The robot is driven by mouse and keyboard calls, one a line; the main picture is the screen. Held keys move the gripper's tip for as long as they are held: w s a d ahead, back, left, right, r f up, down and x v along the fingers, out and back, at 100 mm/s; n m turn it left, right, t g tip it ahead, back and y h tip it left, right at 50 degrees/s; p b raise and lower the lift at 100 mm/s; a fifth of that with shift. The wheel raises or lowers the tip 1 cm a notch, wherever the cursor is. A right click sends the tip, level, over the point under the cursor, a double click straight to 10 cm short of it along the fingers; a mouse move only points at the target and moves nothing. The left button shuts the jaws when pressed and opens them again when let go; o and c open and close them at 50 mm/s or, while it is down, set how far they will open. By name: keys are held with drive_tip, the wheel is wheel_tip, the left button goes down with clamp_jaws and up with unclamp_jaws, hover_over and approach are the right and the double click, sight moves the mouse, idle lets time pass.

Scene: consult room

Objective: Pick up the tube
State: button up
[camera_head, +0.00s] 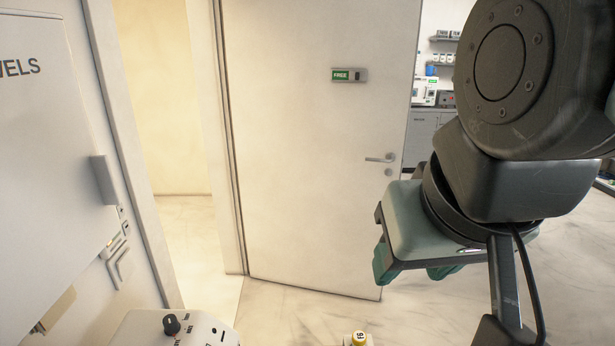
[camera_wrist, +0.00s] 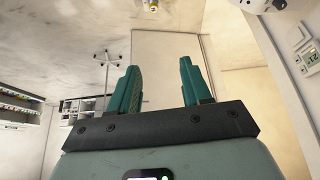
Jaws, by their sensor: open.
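A small yellow-capped thing with a dark mark, which looks like the top of the tube (camera_head: 358,339), shows at the bottom edge in the head view. Its lower part is cut off by the frame. A yellow and white piece (camera_wrist: 151,6) at the top edge of the wrist view seems to be the same thing. My gripper (camera_head: 415,270) is at the right in the head view, above and to the right of the yellow cap and apart from it. Its two green fingers (camera_wrist: 160,68) stand apart in the wrist view with nothing between them.
A white device with a black knob (camera_head: 172,325) stands at the bottom left, left of the yellow cap. A white door (camera_head: 310,160) with a green FREE sign stands behind. A white wall cabinet (camera_head: 40,130) is at the left. The air around my gripper looks clear.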

drive_tip(key=shift+w, duration=0.1)
drive_tip(key=w+f+n+t, duration=0.2)
drive_tip(key=w+n, duration=0.2)
drive_tip(key=w, duration=0.4)
drive_tip(key=w+f+n+g, duration=0.1)
drive_tip(key=f+n+g, duration=0.1)
drive_tip(key=f+n, duration=0.3)
drive_tip(key=w+d+f+n+g, duration=0.1)
drive_tip(key=f+n+g, duration=0.2)
drive_tip(key=f, duration=0.9)
drive_tip(key=w+d+f+n+g, duration=0.1)
drive_tip(key=w+f+n+g, duration=0.1)
drive_tip(key=f+n, duration=0.5)
drive_tip(key=shift+w+f+g, duration=0.1)
drive_tip(key=shift+f+g, duration=0.2)
drive_tip(key=shift+f, duration=0.55)
drive_tip(key=f, duration=1)
drive_tip(key=shift+w+a+f, duration=0.1)
drive_tip(key=shift+a+f, duration=0.1)
drive_tip(key=shift+f, duration=0.1)
drive_tip(key=shift+c, duration=0.2)
drive_tip(key=c, duration=0.8)
